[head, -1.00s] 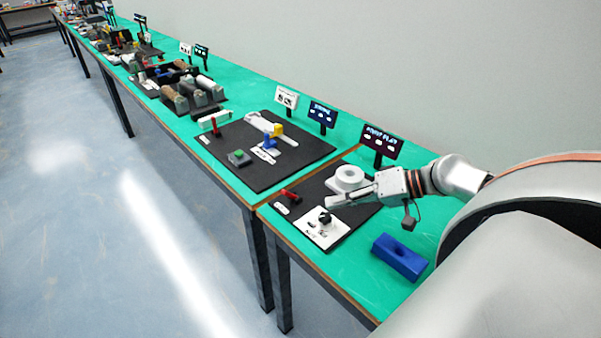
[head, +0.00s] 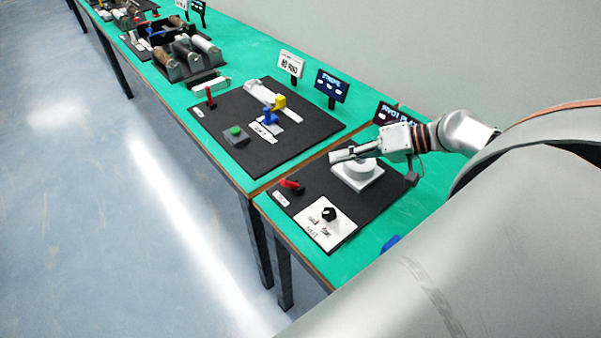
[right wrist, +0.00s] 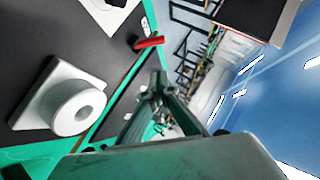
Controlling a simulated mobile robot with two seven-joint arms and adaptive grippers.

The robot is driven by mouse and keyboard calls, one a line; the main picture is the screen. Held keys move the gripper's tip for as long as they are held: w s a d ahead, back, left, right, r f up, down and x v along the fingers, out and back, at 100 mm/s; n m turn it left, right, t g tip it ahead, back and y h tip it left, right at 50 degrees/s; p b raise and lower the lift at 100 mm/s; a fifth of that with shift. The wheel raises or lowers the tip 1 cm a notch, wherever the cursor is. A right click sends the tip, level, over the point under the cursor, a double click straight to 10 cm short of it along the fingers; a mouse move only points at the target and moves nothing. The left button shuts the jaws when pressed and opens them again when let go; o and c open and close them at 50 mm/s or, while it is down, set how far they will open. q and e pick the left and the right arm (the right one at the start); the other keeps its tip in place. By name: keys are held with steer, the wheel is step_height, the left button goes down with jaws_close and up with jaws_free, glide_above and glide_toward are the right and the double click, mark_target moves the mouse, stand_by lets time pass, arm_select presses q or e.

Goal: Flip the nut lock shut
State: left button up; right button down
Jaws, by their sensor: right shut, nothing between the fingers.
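A white panel (head: 318,232) lettered with what looks like NUT lies on the near part of the black board, with a black knob (head: 329,213) on it. Part of the panel (right wrist: 100,16) shows at the top of the right wrist view. A red lever (head: 291,185) stands beside it on the board, and also shows in the right wrist view (right wrist: 150,43). My right gripper (head: 338,156) is shut and empty, above the board near the white round part. It touches neither knob nor lever, and its fingers (right wrist: 157,84) show in the right wrist view. My left gripper is out of view.
A white round part on a square base (head: 358,174) sits under my right gripper. A dark sign (head: 392,114) stands behind it. A blue block (head: 391,242) shows at the table edge by my arm. Another black board (head: 250,155) with coloured parts lies further left.

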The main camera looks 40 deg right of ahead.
mark_target(290, 184)
steer(key=x, duration=0.8)
steer(key=shift+w+a+f+b, duration=0.1)
steer(key=shift+w+b, duration=0.15)
steer(key=shift+b, duration=0.05)
steer(key=shift+a+f, duration=0.85)
steer(key=shift+a, duration=0.1)
steer(key=shift+s+a+f, duration=0.1)
steer(key=shift+a+f, duration=0.15)
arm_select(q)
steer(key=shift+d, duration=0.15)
arm_select(e)
steer(key=shift+a+f, duration=0.3)
steer(key=shift+f, duration=0.1)
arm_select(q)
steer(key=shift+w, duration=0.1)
arm_select(e)
steer(key=shift+d, duration=0.1)
